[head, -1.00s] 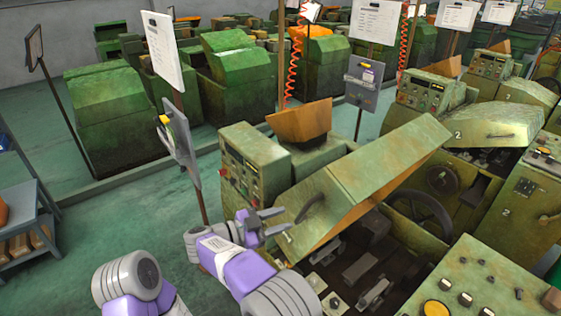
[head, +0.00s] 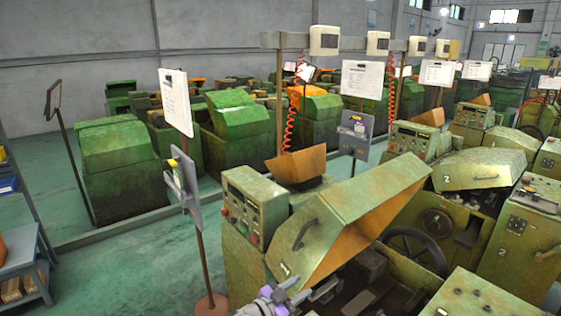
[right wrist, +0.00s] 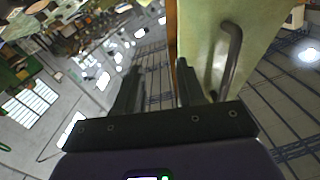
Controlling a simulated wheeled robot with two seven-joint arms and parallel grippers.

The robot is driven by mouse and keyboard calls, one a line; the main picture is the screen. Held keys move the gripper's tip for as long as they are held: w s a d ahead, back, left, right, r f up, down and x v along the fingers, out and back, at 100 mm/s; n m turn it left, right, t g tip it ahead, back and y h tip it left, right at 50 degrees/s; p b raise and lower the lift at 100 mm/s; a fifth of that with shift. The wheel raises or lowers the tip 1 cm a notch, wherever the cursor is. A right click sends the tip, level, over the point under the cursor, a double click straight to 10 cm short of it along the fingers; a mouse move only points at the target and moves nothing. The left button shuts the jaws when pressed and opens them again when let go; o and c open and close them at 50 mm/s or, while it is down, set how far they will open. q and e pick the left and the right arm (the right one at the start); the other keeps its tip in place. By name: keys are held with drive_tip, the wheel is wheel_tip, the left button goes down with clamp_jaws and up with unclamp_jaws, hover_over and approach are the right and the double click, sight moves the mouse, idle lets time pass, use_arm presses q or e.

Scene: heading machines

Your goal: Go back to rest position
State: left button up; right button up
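My right gripper (head: 300,293) shows at the bottom edge of the head view, just below the raised green cover (head: 345,215) of the machine marked 1. Its two fingers are apart and empty in the right wrist view (right wrist: 158,90). The cover's dark curved handle (head: 304,234) is above the gripper in the head view. In the right wrist view the handle (right wrist: 230,60) lies to the right of the right finger, outside the gap between the fingers. My left gripper is not in view.
The control box (head: 252,205) stands left of the cover. A sign post with a grey panel (head: 183,185) stands further left. A blue-grey rack (head: 28,262) is at the left edge. Machine 2 (head: 480,170) is at the right. Green floor (head: 120,265) is clear at lower left.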

drive_tip(key=s+d+f+n+y+b, duration=0.2)
drive_tip(key=d+f+n+y+b, duration=0.15)
drive_tip(key=f, duration=0.75)
drive_tip(key=s+d+f+n+g+y+b, duration=0.15)
drive_tip(key=f+y, duration=0.25)
drive_tip(key=f, duration=0.7)
drive_tip(key=s+d+f+n+y+b, duration=0.2)
drive_tip(key=d+f+n+y+b, duration=0.1)
drive_tip(key=f, duration=0.7)
drive_tip(key=s+a+f+n+g+y+b, duration=0.1)
drive_tip(key=s+f+g+y+b, duration=0.2)
drive_tip(key=s+f, duration=0.4)
drive_tip(key=s+a+f+n+g+y+b, duration=0.1)
drive_tip(key=s+f+g, duration=0.5)
drive_tip(key=s, duration=1.6)
drive_tip(key=a+f+y+b, duration=0.1)
drive_tip(key=y+b, duration=0.1)
drive_tip(key=y, duration=0.1)
drive_tip(key=shift+s+f+n, duration=0.2)
drive_tip(key=shift+s+n, duration=0.05)
drive_tip(key=shift+n, duration=0.15)
drive_tip(key=shift+o, duration=0.3)
drive_tip(key=shift+a, duration=0.1)
